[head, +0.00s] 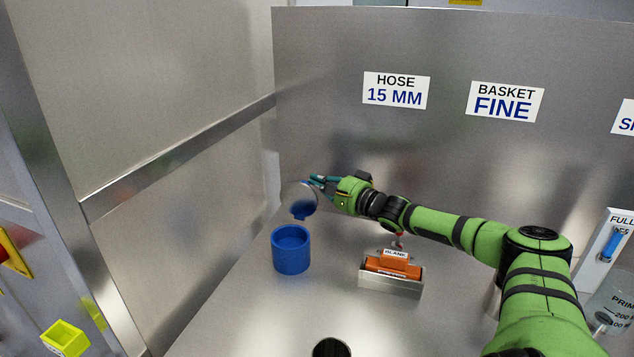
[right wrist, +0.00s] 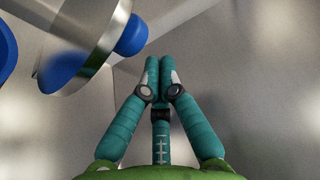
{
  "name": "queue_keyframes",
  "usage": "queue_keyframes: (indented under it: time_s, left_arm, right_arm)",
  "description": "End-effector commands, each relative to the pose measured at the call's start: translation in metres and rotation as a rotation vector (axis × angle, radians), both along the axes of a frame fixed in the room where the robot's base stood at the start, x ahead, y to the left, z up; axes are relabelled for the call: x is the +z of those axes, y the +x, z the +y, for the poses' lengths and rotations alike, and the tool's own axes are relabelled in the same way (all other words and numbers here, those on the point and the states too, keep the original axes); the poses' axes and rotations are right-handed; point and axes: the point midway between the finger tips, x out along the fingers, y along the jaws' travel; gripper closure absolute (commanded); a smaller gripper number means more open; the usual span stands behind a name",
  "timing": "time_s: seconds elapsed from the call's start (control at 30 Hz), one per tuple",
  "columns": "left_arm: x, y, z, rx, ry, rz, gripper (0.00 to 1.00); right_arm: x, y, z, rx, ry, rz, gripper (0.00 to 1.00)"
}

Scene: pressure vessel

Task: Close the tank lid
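A blue round tank (head: 290,254) stands upright on the steel surface, left of centre in the head view. A shiny metal lid (head: 300,195) with blue parts shows tilted steeply above and behind the tank, so the tank's top is uncovered. The lid also shows at upper left in the right wrist view (right wrist: 98,22). My right gripper (head: 313,180) is beside the lid's upper right edge. In the right wrist view its fingertips (right wrist: 160,62) are together with nothing visible between them, and the lid is left of them. Whether they touch it is unclear. My left gripper is out of view.
An orange block labelled "BLANK" (head: 392,264) sits in a metal holder right of the tank, under my right arm. A steel wall with signs (head: 396,90) stands behind, and another panel is at left. The surface in front of the tank is largely clear.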

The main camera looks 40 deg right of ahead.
Motion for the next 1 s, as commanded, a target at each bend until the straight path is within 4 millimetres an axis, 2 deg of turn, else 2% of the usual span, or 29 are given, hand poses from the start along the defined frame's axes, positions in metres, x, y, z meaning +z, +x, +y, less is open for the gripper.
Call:
queue_keyframes:
  time_s: [0.1,0.3,1.0]
  left_arm:
    - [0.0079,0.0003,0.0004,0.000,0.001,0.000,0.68]
    - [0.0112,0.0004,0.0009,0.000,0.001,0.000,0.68]
    - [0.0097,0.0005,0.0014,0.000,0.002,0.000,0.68]
  right_arm:
    - [0.0008,-0.0032,0.0072,0.002,0.004,0.002,1.00]
    - [0.0007,-0.0061,0.0122,0.000,0.001,0.001,1.00]
    - [0.0025,-0.0058,0.0117,-0.001,-0.042,-0.022,1.00]
